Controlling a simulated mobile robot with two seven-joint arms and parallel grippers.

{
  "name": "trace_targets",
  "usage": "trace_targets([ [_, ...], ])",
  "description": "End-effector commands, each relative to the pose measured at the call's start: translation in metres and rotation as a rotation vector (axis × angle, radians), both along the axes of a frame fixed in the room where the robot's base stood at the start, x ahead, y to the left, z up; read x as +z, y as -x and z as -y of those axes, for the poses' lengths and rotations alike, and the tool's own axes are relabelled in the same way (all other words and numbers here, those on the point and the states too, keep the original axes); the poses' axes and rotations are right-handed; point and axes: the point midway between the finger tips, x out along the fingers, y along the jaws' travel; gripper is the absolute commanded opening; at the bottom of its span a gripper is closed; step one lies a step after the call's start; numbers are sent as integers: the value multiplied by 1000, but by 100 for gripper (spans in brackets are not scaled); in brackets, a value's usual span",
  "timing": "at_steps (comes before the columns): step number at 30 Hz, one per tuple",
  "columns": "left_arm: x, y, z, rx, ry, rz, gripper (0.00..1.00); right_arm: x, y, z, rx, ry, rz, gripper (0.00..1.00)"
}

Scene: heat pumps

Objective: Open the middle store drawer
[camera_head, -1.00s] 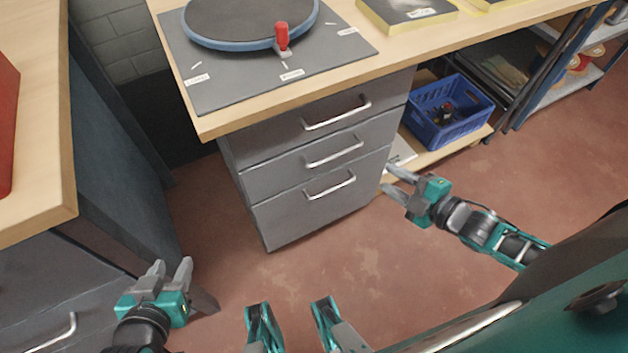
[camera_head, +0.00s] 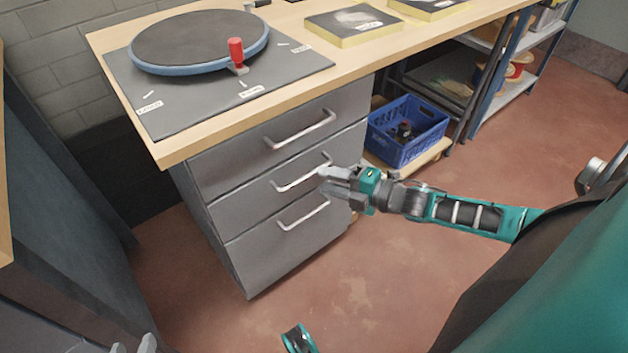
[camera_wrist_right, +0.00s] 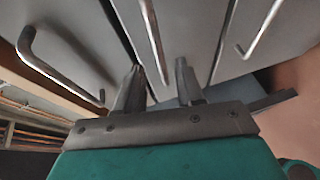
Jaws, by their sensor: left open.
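The grey drawer unit under the workbench has three stacked drawers with silver bar handles, all shut. The middle drawer (camera_head: 245,205) has its handle (camera_head: 298,179) in the centre of the front. My right gripper (camera_head: 328,180) is open and empty at the right end of that handle. In the right wrist view the fingers of my right gripper (camera_wrist_right: 160,82) stand apart, and the middle handle (camera_wrist_right: 151,40) runs down toward the gap between them. Whether they touch it, I cannot tell. My left gripper (camera_head: 133,346) shows only its spread fingertips at the bottom left edge, away from the drawers.
The top handle (camera_head: 302,130) and bottom handle (camera_head: 303,215) sit close above and below. A blue crate (camera_head: 407,130) stands on a low shelf right of the drawers. The benchtop carries a round turntable (camera_head: 200,40) with a red knob. The red floor in front is clear.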

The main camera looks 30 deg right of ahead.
Motion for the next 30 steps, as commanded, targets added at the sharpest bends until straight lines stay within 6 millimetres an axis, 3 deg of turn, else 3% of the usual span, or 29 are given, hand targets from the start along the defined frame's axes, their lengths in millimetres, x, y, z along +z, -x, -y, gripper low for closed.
trace_targets([
  [3,-5,0,2,-4,4,-1,43,-5,-18,-9,0,-1,2,38],
  [9,-7,-1,4,-8,5,-3,43,-8,-34,-18,0,-1,0,38],
  [21,-3,-3,5,-12,7,6,43,-8,-38,-20,0,-1,-2,38],
  [30,-5,-2,4,-12,5,1,43,-8,-38,-20,0,-1,-2,9],
])
